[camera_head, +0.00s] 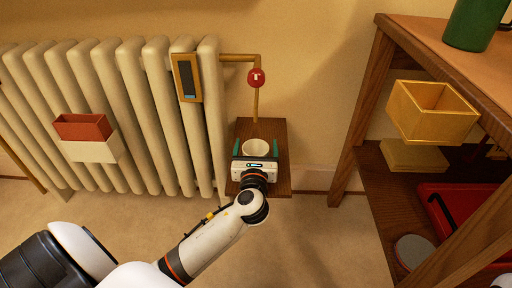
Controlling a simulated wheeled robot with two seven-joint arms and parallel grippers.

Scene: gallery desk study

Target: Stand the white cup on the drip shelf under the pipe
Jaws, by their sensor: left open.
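The white cup (262,148) stands upright on the brown wooden drip shelf (272,130). A brass pipe (256,105) with a red valve knob (256,78) comes down above the shelf's back part. My left gripper (256,154) is open at the shelf, its two green-lined fingers on either side of the cup. The cup's lower part is hidden behind the gripper body. I cannot tell whether the fingers touch the cup. My right gripper is not in view.
A cream radiator (133,120) fills the left, with a red and white box (88,140) and a framed gauge (187,78) on it. A wooden desk (365,100) stands at right, with a yellow box (432,108) and red tray (455,215). Floor between is clear.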

